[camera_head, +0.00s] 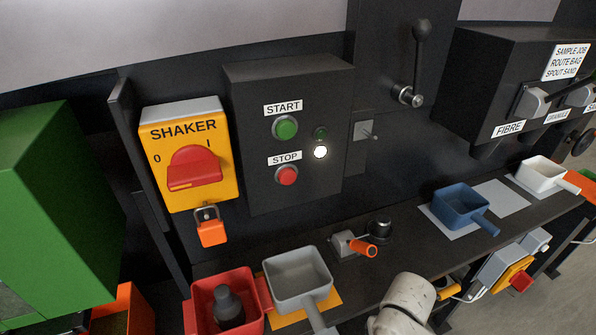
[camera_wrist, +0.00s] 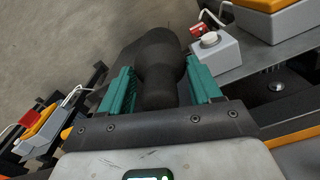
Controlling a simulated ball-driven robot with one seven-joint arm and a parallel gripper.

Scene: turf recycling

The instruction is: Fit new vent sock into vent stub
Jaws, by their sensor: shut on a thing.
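My gripper (camera_wrist: 162,82) shows in the wrist view with its two teal fingers closed on a dark, rounded vent sock (camera_wrist: 162,52). The sock lies between the fingers, its wider part beyond the fingertips. In the head view a pale part of my arm (camera_head: 405,307) is at the bottom edge, and the gripper and held sock are out of sight. A short black round fitting (camera_head: 379,230) on the dark shelf may be the vent stub; I cannot tell for sure. The held sock appears apart from it. Another dark sock-like piece (camera_head: 229,304) stands in the red bin.
The red bin (camera_head: 248,282) and a grey scoop (camera_head: 297,272) are at the front left of the dark shelf (camera_head: 420,254). A blue scoop (camera_head: 461,203) and white scoop (camera_head: 541,173) stand further right.

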